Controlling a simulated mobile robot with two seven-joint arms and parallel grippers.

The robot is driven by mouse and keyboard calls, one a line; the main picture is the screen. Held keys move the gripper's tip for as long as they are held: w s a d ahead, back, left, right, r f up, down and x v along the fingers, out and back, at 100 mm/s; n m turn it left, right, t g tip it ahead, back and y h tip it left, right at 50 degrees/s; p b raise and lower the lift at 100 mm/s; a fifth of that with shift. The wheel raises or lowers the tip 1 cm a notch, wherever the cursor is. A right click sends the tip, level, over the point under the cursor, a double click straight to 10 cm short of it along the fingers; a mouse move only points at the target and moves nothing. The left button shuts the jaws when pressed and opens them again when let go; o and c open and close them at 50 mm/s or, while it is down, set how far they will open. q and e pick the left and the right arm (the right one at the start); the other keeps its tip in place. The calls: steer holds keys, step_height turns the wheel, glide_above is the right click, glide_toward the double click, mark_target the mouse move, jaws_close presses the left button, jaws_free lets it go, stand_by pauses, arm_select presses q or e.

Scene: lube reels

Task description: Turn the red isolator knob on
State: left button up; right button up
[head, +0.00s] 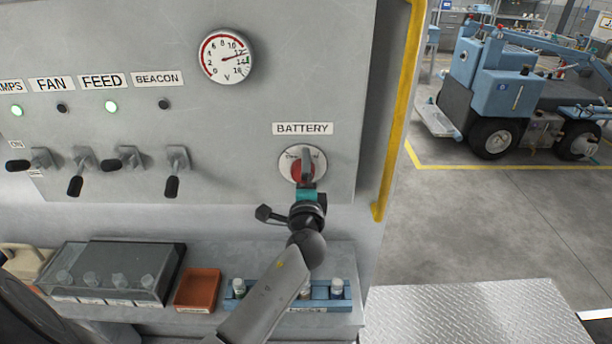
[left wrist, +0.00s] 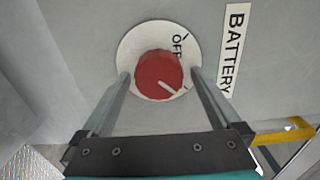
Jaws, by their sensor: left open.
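The red isolator knob (head: 296,173) sits on a round white dial (head: 287,158) below the BATTERY label (head: 302,129). My left gripper (head: 306,165) is at the knob, and its fingers cover part of it. In the left wrist view, the open fingers (left wrist: 160,75) stand on either side of the red knob (left wrist: 155,72), with a small gap on each side. The knob's white line points to the lower right there, away from the word OFF and towards another dial mark. Any label by that mark is hidden behind a finger. My right gripper is not in view.
Several toggle levers (head: 125,158) and a gauge (head: 226,57) are on the panel left of the knob. A yellow rail (head: 400,110) runs down its right edge. Below are a shelf with an orange tray (head: 198,290) and a blue bottle rack (head: 338,293).

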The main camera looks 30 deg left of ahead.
arm_select(q)
steer(key=shift+s+d, duration=0.1)
steer(key=shift+s, duration=0.05)
steer(key=b+v, duration=0.2)
steer(key=v, duration=1.3)
